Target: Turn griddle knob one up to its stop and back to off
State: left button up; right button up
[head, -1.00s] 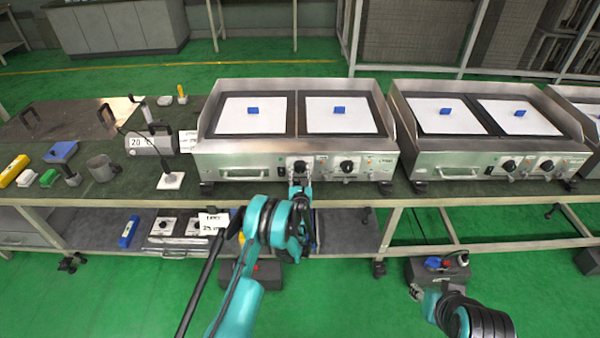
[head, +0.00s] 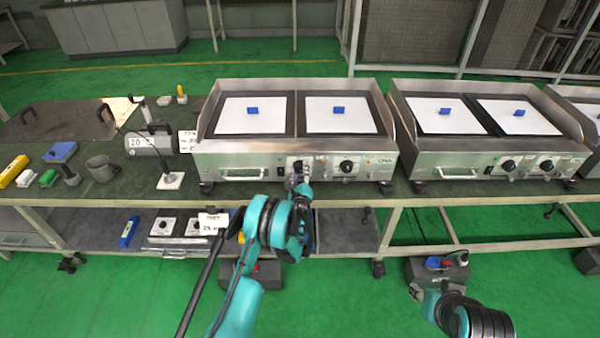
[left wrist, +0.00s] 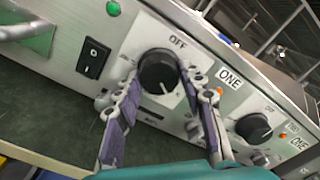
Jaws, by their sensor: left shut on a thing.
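The round black griddle knob one (left wrist: 158,72) sits on a pale plate marked OFF, with a ONE label (left wrist: 230,77) beside it, in the left wrist view. Its white line points down, away from the OFF mark. My left gripper (left wrist: 160,88) has a finger on either side of the knob and is shut on it. In the head view my left gripper (head: 300,180) reaches the front panel of the left griddle (head: 235,160) and partly hides the knob (head: 297,165). My right gripper (head: 417,292) is low in front of the table, away from the griddles; its jaws are too small to judge.
A second black knob (head: 346,167) is just right of the held one. A black rocker switch (left wrist: 94,57) and green lamp (left wrist: 113,8) lie left of the knob. Another griddle (head: 490,155) stands to the right. A mug (head: 101,168) and stand base (head: 171,180) are at left.

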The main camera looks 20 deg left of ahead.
pick_arm(q)
jog(key=n, duration=0.6)
jog(key=shift+r, duration=0.1)
jog(key=n, duration=0.6)
jog(key=shift+r+n, duration=0.1)
jog(key=shift+n, duration=0.3)
jog(key=n, duration=1.1)
jog(key=shift+a+n, duration=0.1)
jog(key=shift+n, duration=0.3)
jog(key=o, duration=1.2)
notch_tip(320, 180, up, 10)
